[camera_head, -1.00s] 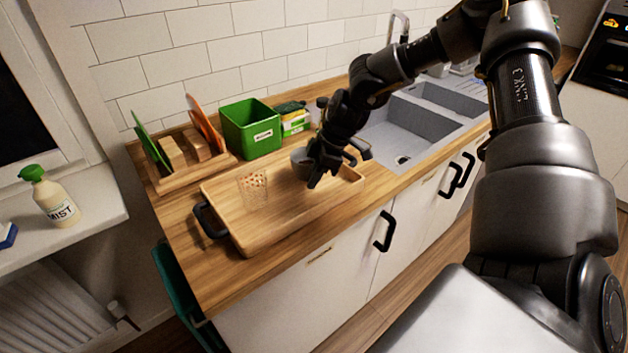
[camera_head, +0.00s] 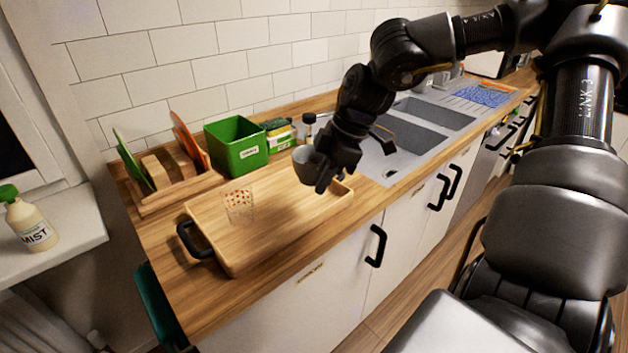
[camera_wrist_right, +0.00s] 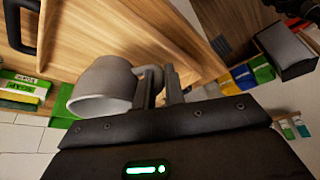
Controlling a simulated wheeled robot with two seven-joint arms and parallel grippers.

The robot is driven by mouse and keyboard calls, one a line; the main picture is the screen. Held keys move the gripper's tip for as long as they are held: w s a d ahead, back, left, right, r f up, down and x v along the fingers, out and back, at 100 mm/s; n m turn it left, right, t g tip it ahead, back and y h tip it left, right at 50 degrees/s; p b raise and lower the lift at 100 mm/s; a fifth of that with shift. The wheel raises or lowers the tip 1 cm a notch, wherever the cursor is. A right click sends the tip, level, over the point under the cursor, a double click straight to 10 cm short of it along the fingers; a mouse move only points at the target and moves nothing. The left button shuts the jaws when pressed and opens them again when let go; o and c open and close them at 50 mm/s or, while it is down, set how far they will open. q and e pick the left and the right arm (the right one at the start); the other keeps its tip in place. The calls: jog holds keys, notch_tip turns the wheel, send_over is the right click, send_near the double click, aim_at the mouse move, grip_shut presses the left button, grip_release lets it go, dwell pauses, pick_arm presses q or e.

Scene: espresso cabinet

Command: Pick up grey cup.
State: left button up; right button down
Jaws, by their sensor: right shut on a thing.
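The grey cup (camera_head: 307,165) is at my right gripper (camera_head: 326,182), above the right end of the wooden tray (camera_head: 222,254). In the right wrist view the cup (camera_wrist_right: 104,84) is tilted, and its handle side lies at the fingers of my right gripper (camera_wrist_right: 165,88), which is shut on it. The gripper hides part of the cup in the head view. My left gripper is not in view.
A clear glass with red dots (camera_head: 239,207) stands on the tray. The sink (camera_head: 412,140) lies to the right.

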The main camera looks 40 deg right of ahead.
jog(key=shift+s+a+r+b, duration=0.15)
jog(key=shift+s+r, duration=0.25)
jog(key=shift+s, duration=0.45)
jog(key=shift+s+a+r+b, duration=0.15)
jog(key=shift+s+r, duration=0.2)
jog(key=shift+s, duration=0.55)
jog(key=shift+s+a+r+b, duration=0.15)
jog(key=shift+s+r, duration=0.25)
jog(key=shift+s, duration=0.45)
